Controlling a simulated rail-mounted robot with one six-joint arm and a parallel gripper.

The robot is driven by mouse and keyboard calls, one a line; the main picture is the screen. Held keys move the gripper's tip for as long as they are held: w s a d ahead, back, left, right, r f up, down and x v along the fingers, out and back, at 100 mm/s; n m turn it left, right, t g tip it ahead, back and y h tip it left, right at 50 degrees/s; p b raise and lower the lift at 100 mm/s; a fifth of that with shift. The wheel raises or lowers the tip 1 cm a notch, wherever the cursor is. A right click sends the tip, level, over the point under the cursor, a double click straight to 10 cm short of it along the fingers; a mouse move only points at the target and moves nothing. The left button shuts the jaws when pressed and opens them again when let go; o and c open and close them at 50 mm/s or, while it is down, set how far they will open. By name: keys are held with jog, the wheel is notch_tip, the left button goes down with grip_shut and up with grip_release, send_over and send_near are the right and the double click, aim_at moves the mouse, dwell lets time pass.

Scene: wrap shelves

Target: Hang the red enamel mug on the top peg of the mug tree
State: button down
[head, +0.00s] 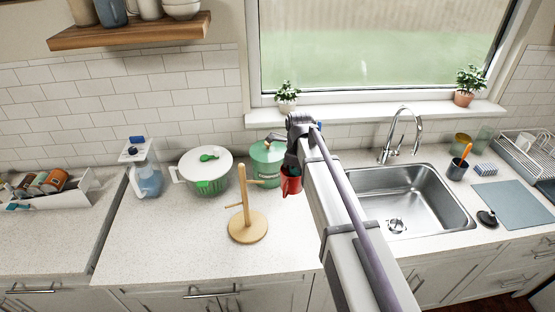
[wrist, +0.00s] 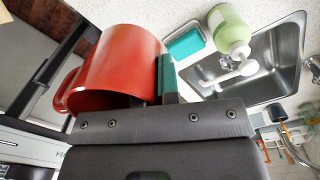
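The red enamel mug (head: 291,182) is held in my gripper (head: 291,168), above the counter and to the right of the mug tree. In the wrist view the mug (wrist: 118,62) lies against a teal finger pad, with its handle at the lower left. The other finger's contact is hidden by the mug. The wooden mug tree (head: 246,208) stands upright on a round base on the counter. Pegs show on its post, and no mug hangs on them. The tree does not clearly show in the wrist view.
A water jug (head: 145,170) is further left. The sink (head: 410,200) is to the right. A soap bottle (wrist: 230,28) and teal sponge (wrist: 185,43) are beside it. The counter before the tree is clear.

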jog(key=shift+w+d+f, duration=0.1)
jog(key=shift+d, duration=0.05)
jog(key=w+a+f+b, duration=0.2)
jog(key=w+a, duration=0.2)
jog(key=a, duration=0.5)
dwell(0.7)
jog(key=shift+d+r, duration=0.1)
dwell(0.4)
jog(key=c, duration=1.3)
grip_release()
jog(key=shift+r, duration=0.1)
jog(key=r+p, duration=1)
jog(key=shift+w+r+p, duration=0.2)
jog(key=shift+r+p, duration=0.15)
jog(key=shift+p, duration=0.05)
